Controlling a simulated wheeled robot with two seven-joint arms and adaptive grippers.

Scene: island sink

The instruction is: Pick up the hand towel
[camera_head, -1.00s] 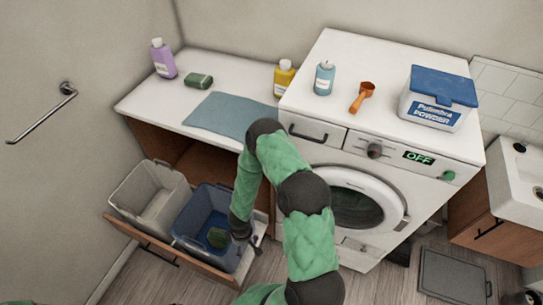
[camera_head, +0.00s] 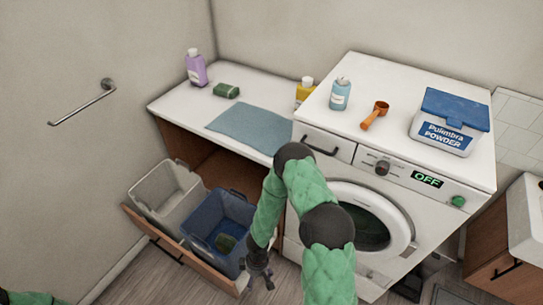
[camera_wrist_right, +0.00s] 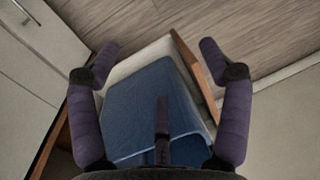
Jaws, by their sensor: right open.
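A flat blue-grey cloth (camera_head: 252,128) lies on the white counter left of the washing machine. A small dark green thing (camera_head: 226,243) lies in the blue bin (camera_head: 203,247); I cannot tell whether it is cloth. Either might be the hand towel. My right gripper (camera_head: 260,279) is by the bin's front right side in the head view, apart from both. In the right wrist view my right gripper (camera_wrist_right: 160,55) is open and empty, its fingers spread, with the blue bin (camera_wrist_right: 140,85) beyond. My left gripper is out of view.
A grey bin (camera_head: 165,192) stands beside the blue one in the pulled-out drawer (camera_head: 180,256). A purple bottle (camera_head: 196,68), green block (camera_head: 226,90) and yellow bottle (camera_head: 304,92) stand on the counter. The washing machine (camera_head: 415,172) carries a blue bottle, orange scoop and powder box.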

